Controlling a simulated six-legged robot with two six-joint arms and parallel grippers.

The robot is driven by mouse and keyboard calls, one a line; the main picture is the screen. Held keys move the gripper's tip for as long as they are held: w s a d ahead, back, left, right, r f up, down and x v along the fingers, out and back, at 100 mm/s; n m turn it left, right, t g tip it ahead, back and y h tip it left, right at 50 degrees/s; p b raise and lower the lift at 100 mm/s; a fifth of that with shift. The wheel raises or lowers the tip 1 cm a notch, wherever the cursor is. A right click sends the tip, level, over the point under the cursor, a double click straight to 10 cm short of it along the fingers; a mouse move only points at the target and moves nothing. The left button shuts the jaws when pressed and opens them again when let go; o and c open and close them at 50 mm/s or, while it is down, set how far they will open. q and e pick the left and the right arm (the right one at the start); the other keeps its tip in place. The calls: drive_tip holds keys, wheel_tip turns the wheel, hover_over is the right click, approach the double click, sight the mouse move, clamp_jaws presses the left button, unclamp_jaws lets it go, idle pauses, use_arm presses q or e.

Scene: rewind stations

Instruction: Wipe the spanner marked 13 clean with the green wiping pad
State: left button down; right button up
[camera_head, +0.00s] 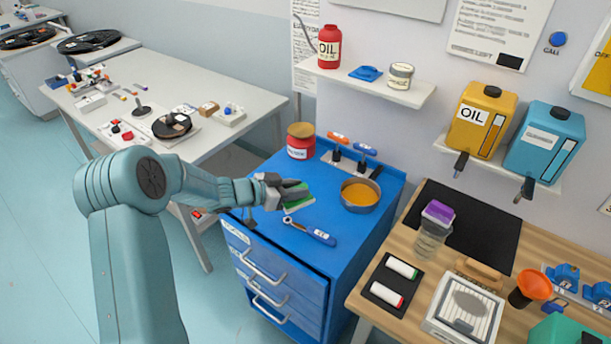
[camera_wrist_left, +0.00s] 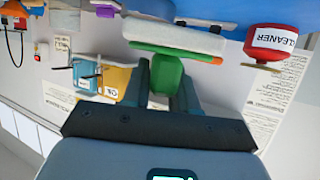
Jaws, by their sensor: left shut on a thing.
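The spanner (camera_head: 312,232) lies on the blue cabinet top (camera_head: 335,258), with a blue handle and its metal head toward the left. A small pale mark shows on its handle, too small to read. My left gripper (camera_head: 285,190) is shut on the green wiping pad (camera_head: 300,203), just behind the spanner's head. The pad is apart from the spanner in the picture; its height above the top is hard to judge. In the wrist view, a green part of the pad (camera_wrist_left: 167,72) sits between the fingers (camera_wrist_left: 163,85). My right gripper is not in view.
A red cleaner tin (camera_head: 300,141) stands at the cabinet's back left; it also shows in the wrist view (camera_wrist_left: 272,42). A round pan of orange liquid (camera_head: 360,195) stands right of the pad. A tool rack (camera_head: 350,160) is behind. The cabinet's front right is clear.

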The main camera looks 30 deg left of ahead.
sight(293, 202)
use_arm(q)
drive_tip(key=shift+a+f, duration=0.2)
drive_tip(key=shift+f, duration=0.05)
wheel_tip(293, 202, down, 5)
drive_tip(key=b, duration=0.5)
drive_tip(key=shift+s+a, duration=0.1)
drive_tip(key=shift+a, duration=0.05)
drive_tip(key=shift+w+a+f, duration=0.1)
drive_tip(key=shift+w+f, duration=0.15)
drive_tip(key=shift+f, duration=0.25)
drive_tip(key=shift+s+r, duration=0.25)
drive_tip(key=shift+w+f, duration=0.15)
drive_tip(key=shift+w, duration=0.05)
drive_tip(key=shift+s, duration=0.1)
drive_tip(key=shift+f+b, duration=0.1)
drive_tip(key=shift+b, duration=0.2)
